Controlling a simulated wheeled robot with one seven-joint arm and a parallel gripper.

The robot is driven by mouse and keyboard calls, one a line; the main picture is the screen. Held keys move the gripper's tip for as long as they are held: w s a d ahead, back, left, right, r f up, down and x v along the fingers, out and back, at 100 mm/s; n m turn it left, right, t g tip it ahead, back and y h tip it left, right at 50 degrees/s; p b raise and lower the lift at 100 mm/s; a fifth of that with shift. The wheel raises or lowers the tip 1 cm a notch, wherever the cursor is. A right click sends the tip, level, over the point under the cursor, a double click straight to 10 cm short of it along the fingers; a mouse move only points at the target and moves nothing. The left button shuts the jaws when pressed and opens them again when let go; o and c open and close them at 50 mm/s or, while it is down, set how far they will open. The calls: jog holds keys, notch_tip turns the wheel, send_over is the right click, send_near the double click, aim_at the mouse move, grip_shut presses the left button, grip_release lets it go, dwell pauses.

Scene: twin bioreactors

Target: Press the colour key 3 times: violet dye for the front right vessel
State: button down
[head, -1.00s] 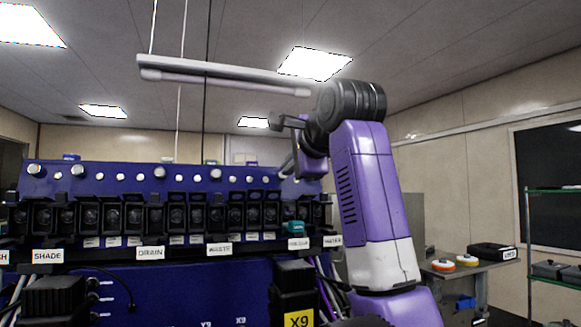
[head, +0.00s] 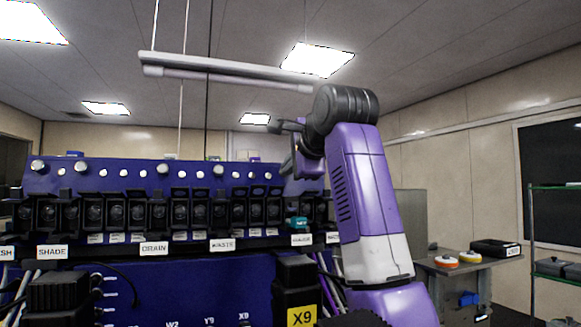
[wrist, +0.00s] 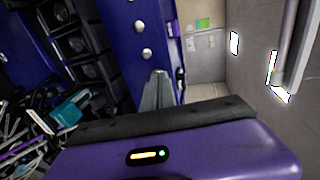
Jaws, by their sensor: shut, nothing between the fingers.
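The blue panel (head: 120,180) stands at left in the head view, with a row of pale round knobs (head: 218,172) above several black valve units (head: 180,212). I cannot tell which part is the colour key. No violet dye or front right vessel can be made out. My gripper (wrist: 158,76) shows in the wrist view as grey fingers, shut and empty, pointing at the blue panel's edge beside the knobs (wrist: 146,54). Whether the tips touch it is unclear.
Labels SHADE (head: 52,252), DRAIN (head: 154,248) and WASTE (head: 222,245) run below the valves. A teal part (head: 298,223) sits at the right valves. A grey bench (head: 455,268) and a green-framed shelf (head: 555,187) stand at right. A pale bar (head: 230,72) hangs overhead.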

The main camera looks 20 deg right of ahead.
jog(key=shift+a, duration=0.15)
jog(key=shift+b+v, duration=0.65)
jog(key=shift+v, duration=0.8)
jog(key=shift+f, duration=0.1)
jog(key=shift+a, duration=0.15)
jog(key=shift+w+p, duration=0.35)
jog(key=shift+w, duration=0.25)
jog(key=shift+w+d, duration=0.2)
jog(key=shift+w, duration=0.05)
jog(key=shift+w+f, duration=0.15)
jog(key=shift+w, duration=0.15)
